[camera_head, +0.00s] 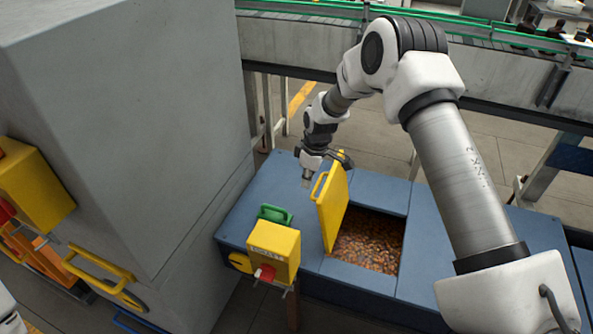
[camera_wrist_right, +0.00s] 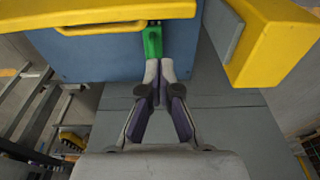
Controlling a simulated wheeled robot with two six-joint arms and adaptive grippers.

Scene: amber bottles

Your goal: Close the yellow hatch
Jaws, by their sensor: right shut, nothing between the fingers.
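The yellow hatch (camera_head: 332,208) stands open and nearly upright at the left edge of a square opening in the blue bin top (camera_head: 375,285). Its yellow handle is on the side facing left. In the right wrist view, a yellow panel with a handle, which looks like the hatch (camera_wrist_right: 95,12), runs along the top. My right gripper (camera_head: 307,181) is just left of the hatch's far upper part, pointing down. Its fingers are together and empty, also in the wrist view (camera_wrist_right: 160,70). Whether it touches the hatch is unclear. My left gripper is out of view.
The opening shows many small brown-orange pieces (camera_head: 365,243). A yellow control box (camera_head: 274,250) with a red knob and a green part (camera_head: 275,214) sit left of the hatch. A large grey cabinet (camera_head: 120,130) stands at left. A conveyor (camera_head: 300,40) runs behind.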

